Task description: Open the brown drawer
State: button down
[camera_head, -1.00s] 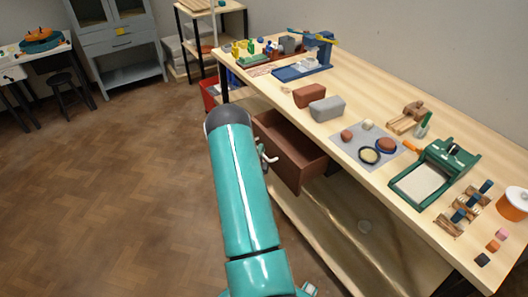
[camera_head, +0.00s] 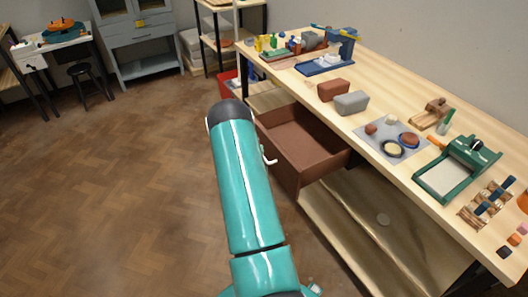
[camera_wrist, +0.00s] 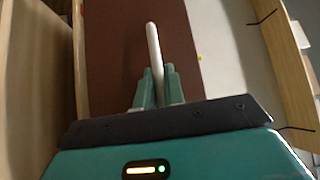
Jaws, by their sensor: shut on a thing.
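The brown drawer (camera_head: 308,163) hangs under the long wooden workbench and stands well out from it, with its empty inside showing in the head view. Its brown front fills the middle of the wrist view (camera_wrist: 112,50). A pale bar handle (camera_head: 268,156) is on the drawer front, and it also shows in the wrist view (camera_wrist: 153,42). My gripper (camera_wrist: 157,84) is shut on the handle, with its green fingers on either side of the bar. In the head view my teal arm hides the gripper.
The workbench (camera_head: 400,175) carries clay blocks (camera_head: 351,103), a grey mat with small items, a green slab tool (camera_head: 457,168) and a blue press (camera_head: 328,58). A lower shelf (camera_head: 350,225) runs beneath. The herringbone floor (camera_head: 110,190) to the left is clear.

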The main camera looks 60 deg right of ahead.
jog(key=shift+w+a, duration=0.3)
jog(key=shift+a, duration=0.4)
jog(key=c, duration=1.5)
grip_release()
jog(key=v, duration=1.4)
